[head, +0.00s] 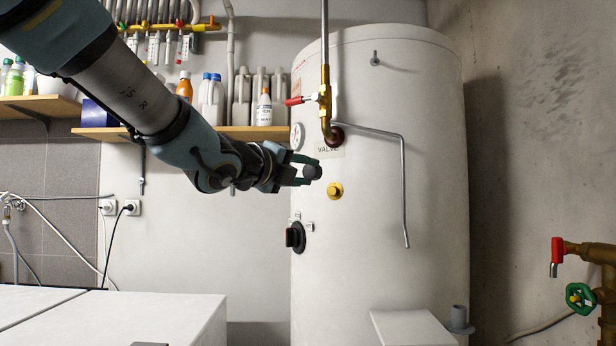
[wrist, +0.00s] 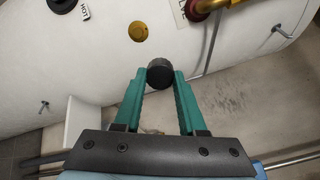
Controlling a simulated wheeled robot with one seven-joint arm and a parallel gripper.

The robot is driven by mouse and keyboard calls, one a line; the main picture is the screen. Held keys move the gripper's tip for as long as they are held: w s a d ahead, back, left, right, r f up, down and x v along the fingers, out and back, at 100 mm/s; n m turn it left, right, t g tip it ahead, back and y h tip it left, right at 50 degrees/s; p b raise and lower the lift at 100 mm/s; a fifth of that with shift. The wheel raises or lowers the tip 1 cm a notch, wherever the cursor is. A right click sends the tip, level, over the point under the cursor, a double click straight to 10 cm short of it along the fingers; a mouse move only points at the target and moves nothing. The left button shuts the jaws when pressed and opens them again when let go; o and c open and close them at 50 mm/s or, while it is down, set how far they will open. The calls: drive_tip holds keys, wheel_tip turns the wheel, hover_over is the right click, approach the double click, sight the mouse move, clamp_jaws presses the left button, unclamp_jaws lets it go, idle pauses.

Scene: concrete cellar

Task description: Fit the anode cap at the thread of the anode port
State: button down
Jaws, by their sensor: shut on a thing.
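My gripper (head: 308,171) is shut on the anode cap (head: 312,172), a small dark round cap. In the wrist view the cap (wrist: 160,74) sits between the two green fingertips (wrist: 161,76). The anode port (head: 335,190) is a brass fitting on the front of the white tank (head: 385,190). In the head view it lies just right of and below the cap. In the wrist view the port (wrist: 137,32) shows above and left of the cap, apart from it. The port's thread is too small to make out.
A brass valve (head: 325,98) with a red lever and a bent grey pipe (head: 403,180) sit above and right of the port. A black knob (head: 295,237) is lower left on the tank. A shelf (head: 230,132) with bottles is behind my arm. White boxes (head: 150,318) stand lower left.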

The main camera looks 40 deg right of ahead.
drive_tip(key=shift+s+a+r, duration=0.1)
drive_tip(key=shift+s+a, duration=0.05)
drive_tip(key=shift+a, duration=0.15)
drive_tip(key=n+p, duration=0.5)
drive_tip(key=n, duration=0.1)
approach(332, 191)
drive_tip(key=shift+f+b, duration=0.2)
drive_tip(key=shift+b, duration=0.35)
drive_tip(key=shift+x, duration=2.5)
drive_tip(key=shift+x, duration=1.05)
